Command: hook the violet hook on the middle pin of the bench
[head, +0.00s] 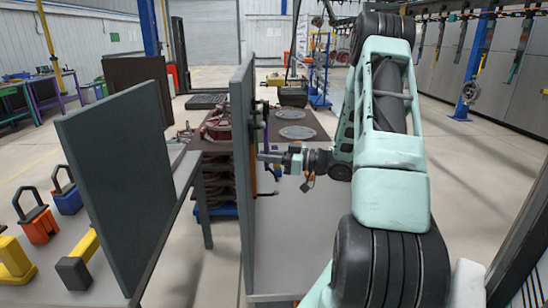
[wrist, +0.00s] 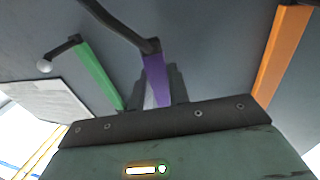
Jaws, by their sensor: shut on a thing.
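The violet hook (wrist: 155,78) is a violet bar with a dark bent rod at its upper end, in the wrist view. My gripper (wrist: 160,92) is shut on the violet bar, which stands up between the jaws. In the head view my gripper (head: 268,157) is beside the right face of a tall grey panel (head: 246,200), and a thin violet strip (head: 267,136) shows just above it. The dark rod runs up and left out of the wrist view. I cannot make out the middle pin of the bench or whether the rod touches one.
A green bar (wrist: 100,75) with a dark end beside a pale ball (wrist: 45,66) is left of the violet hook; an orange bar (wrist: 281,55) is to its right. A second grey panel (head: 120,180) stands left, near orange (head: 40,229) and blue (head: 68,201) blocks with dark loops.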

